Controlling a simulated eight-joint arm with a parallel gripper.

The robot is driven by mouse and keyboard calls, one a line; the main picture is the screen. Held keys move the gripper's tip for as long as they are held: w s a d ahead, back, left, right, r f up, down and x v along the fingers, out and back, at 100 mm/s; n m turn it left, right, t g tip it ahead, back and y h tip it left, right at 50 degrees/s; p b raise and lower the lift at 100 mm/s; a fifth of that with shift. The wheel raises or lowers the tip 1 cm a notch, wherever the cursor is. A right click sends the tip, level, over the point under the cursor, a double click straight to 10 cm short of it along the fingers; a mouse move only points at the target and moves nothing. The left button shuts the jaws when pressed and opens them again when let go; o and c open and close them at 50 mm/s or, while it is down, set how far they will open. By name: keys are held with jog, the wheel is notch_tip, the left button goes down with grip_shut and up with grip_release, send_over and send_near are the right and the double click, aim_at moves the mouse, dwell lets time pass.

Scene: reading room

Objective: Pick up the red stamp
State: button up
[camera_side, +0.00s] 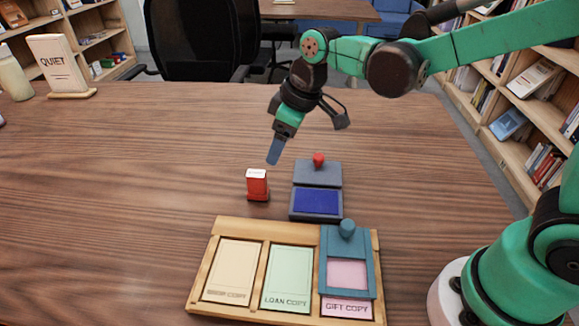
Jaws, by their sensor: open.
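The red stamp (258,188) stands upright on the wooden table, left of the ink pad. It is a small red block with a white top. My gripper (275,150) is above and behind the stamp, a little to its right, apart from it and pointing down. It is open and holds nothing. From this side the gap between the fingers is hard to see.
A blue ink pad (317,202) with a grey lid and red knob (319,159) lies right of the stamp. In front is a wooden tray (197,290) with three cards; a teal frame (326,262) with a knob lies over the right one. A "QUIET" sign (58,64) stands far left.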

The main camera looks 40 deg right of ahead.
aim_at(256, 172)
jog(key=a+f, duration=0.1)
jog(key=w+a+f+n, duration=0.1)
jog(key=w+f+n+g, duration=0.1)
jog(key=f, duration=0.1)
jog(key=shift+w+a, duration=0.2)
jog(key=shift+a, duration=0.2)
jog(key=shift+x, duration=2.7)
jog(key=shift+a, duration=0.1)
grip_shut()
